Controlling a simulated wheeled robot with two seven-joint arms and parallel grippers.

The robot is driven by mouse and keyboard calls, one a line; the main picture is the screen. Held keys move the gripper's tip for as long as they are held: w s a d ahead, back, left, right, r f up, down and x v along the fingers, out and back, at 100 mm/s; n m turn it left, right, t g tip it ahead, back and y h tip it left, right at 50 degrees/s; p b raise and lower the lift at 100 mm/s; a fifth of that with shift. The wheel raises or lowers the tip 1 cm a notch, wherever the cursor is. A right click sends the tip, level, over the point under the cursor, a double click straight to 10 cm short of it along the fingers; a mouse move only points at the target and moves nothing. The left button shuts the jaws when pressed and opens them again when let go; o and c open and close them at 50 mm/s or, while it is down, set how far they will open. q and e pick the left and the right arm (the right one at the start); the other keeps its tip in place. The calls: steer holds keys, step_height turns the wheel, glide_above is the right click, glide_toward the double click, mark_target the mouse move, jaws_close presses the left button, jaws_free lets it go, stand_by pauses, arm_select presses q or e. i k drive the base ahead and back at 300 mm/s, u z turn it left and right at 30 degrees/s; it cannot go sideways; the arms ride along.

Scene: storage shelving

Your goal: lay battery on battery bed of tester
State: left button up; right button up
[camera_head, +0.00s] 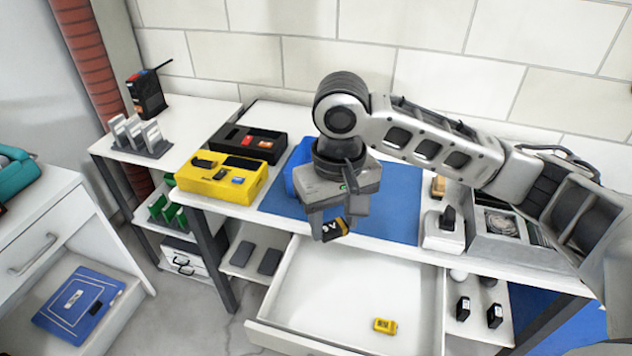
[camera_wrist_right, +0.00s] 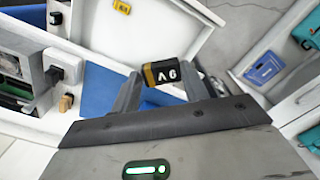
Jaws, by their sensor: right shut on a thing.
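A black and gold 9V battery (camera_head: 334,229) is between the fingers of my right gripper (camera_head: 331,222), above the front edge of the table and the open drawer. In the right wrist view the battery (camera_wrist_right: 168,72) lies across between the fingertips, its "9V" lettering showing. A yellow device (camera_head: 222,179), which looks like the tester, stands on the table left of the gripper. It has a dark recess and a small blue screen on top. The gripper is clear of it. My left gripper is not in view.
A black box (camera_head: 250,143) with red items stands behind the yellow device. A blue mat (camera_head: 398,205) lies under my right arm. The open drawer (camera_head: 330,290) holds a small yellow item (camera_head: 384,326). A white charger-like block (camera_head: 444,230) stands right of the mat.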

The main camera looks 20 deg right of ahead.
mark_target(204, 164)
steer(key=u, duration=2.5)
steer(key=k, duration=1.75)
steer(key=z, duration=1.5)
steer(key=i, duration=0.5)
